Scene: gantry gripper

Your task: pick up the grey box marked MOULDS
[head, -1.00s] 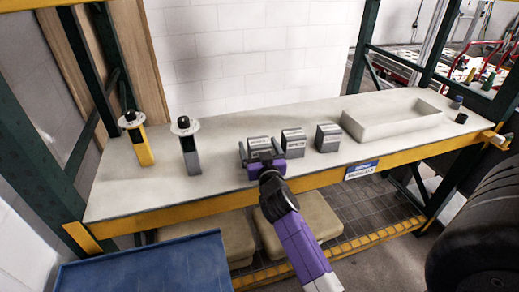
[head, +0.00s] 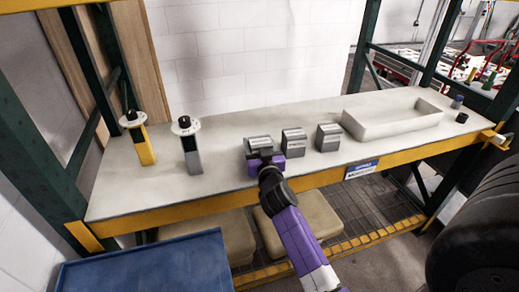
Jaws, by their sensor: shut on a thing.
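Three small grey boxes with pale labels stand in a row on the shelf: a left one (head: 258,143), a middle one (head: 293,142) and a right one (head: 328,138). The label print is too small to read, so I cannot tell which says MOULDS. My purple and black gripper (head: 265,158) is at the front of the left box and shut on it. My gripper hides that box's lower front. I cannot tell whether the box is clear of the shelf.
The pale shelf (head: 225,170) has a yellow front edge. Left of the boxes stand a yellow stand (head: 142,147) and a grey stand (head: 192,155) with round tops. A shallow pale tray (head: 390,123) and two small dark items lie to the right. A blue surface (head: 145,265) is at the lower left.

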